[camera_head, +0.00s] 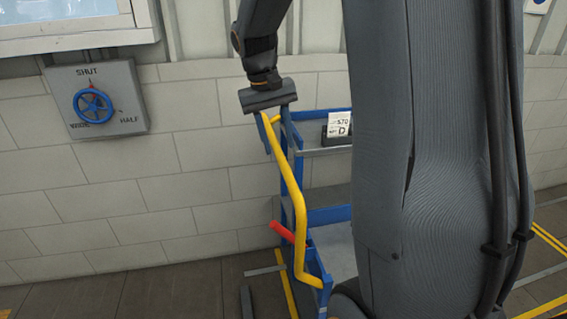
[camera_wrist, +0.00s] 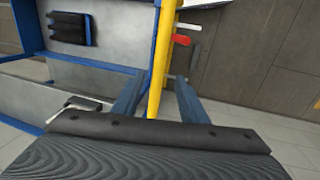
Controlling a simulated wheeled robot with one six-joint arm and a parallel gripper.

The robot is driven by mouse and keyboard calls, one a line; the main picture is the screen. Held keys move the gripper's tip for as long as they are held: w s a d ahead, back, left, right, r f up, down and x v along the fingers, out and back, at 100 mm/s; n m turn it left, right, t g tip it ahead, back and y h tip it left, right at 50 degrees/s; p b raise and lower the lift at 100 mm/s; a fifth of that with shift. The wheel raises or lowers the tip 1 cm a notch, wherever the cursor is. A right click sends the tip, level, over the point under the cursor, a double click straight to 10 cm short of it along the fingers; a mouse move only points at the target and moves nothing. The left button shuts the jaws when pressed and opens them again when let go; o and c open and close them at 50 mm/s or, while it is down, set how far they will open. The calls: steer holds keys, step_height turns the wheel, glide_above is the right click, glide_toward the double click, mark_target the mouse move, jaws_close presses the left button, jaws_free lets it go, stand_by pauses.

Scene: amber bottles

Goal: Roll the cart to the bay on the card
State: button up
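The blue cart (camera_head: 318,216) with grey shelves stands by the wall, partly hidden behind my arm. Its yellow handle (camera_head: 294,187) runs down its near-left side and also shows in the wrist view (camera_wrist: 161,55). A card (camera_head: 339,124) reading "570" and "D" sits in a dark holder on the upper shelf; the holder shows in the wrist view (camera_wrist: 70,28). My gripper (camera_head: 277,128) is at the handle's upper end. In the wrist view its fingers (camera_wrist: 158,82) are apart, one on each side of the handle, with gaps visible. A red lever (camera_head: 282,231) is low on the cart.
A grey wall box (camera_head: 125,92) with a blue handwheel (camera_head: 93,105) is marked SHUT, HALF and WIDE. Yellow floor lines (camera_head: 286,287) run beside the cart, and more (camera_head: 544,307) lie at right. Floor at the left front is clear.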

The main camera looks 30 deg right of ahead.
mark_target(285, 166)
steer(key=f, duration=0.2)
steer(key=d+f+p, duration=0.1)
steer(key=f, duration=0.4)
steer(key=shift+s+d+f+p, duration=0.2)
steer(key=shift+d+p, duration=0.05)
steer(key=shift+p, duration=0.15)
jaws_close()
